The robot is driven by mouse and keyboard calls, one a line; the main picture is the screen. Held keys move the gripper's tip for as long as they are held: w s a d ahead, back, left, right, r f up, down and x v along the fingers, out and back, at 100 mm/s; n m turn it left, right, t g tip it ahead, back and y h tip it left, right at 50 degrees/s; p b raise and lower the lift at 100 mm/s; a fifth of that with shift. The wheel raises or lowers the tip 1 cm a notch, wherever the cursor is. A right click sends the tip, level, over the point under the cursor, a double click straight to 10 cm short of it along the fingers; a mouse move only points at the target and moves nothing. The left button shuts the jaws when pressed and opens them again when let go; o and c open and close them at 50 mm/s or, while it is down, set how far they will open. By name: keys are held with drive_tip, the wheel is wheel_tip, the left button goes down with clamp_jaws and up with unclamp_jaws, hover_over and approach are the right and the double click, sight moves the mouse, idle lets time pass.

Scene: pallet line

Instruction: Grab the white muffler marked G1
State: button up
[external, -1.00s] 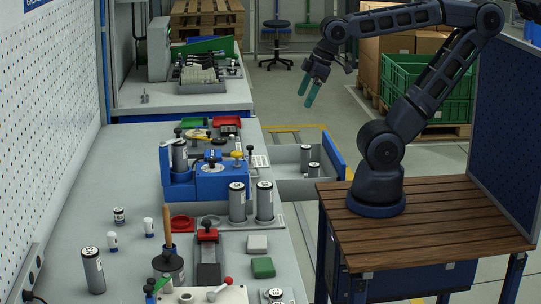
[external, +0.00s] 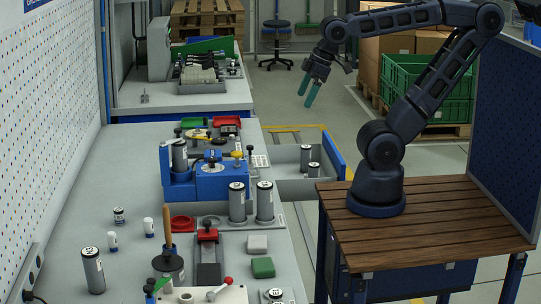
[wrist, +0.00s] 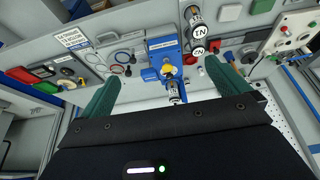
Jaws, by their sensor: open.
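No label reading G1 can be made out in either view. Two small white cylinders with dark blue lower ends stand on the left of the long grey bench; they may be mufflers: one (external: 112,241) nearer the front and one (external: 149,227) to its right. My gripper (external: 309,92) is open and empty. It hangs pointing down in the air, beyond and above the open drawer, far from the white cylinders. In the wrist view its two green fingers (wrist: 160,72) are spread wide with nothing held between them.
Grey labelled cylinders stand on the bench (external: 140,180), one at front left (external: 92,270). A blue fixture (external: 213,180) sits mid-bench. An open drawer (external: 290,190) holds two cylinders and juts toward my base. A wooden-handled tool (external: 168,232) stands near the white cylinders.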

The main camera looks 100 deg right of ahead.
drive_tip(key=c, duration=1.1)
drive_tip(key=shift+w, duration=0.1)
drive_tip(key=m+g+h, duration=0.2)
drive_tip(key=m, duration=0.5)
hover_over(148, 219)
drive_tip(key=s+a, duration=0.1)
drive_tip(key=a, duration=0.1)
wheel_tip(148, 219, down, 23)
drive_tip(key=shift+s+d+x, duration=0.1)
drive_tip(key=shift+x, duration=1.55)
drive_tip(key=shift+s+d+x, duration=0.1)
drive_tip(key=shift+s+x, duration=0.05)
drive_tip(key=shift+x, duration=1.5)
drive_tip(key=shift+s+d+x, duration=0.1)
drive_tip(key=shift+x, duration=1.55)
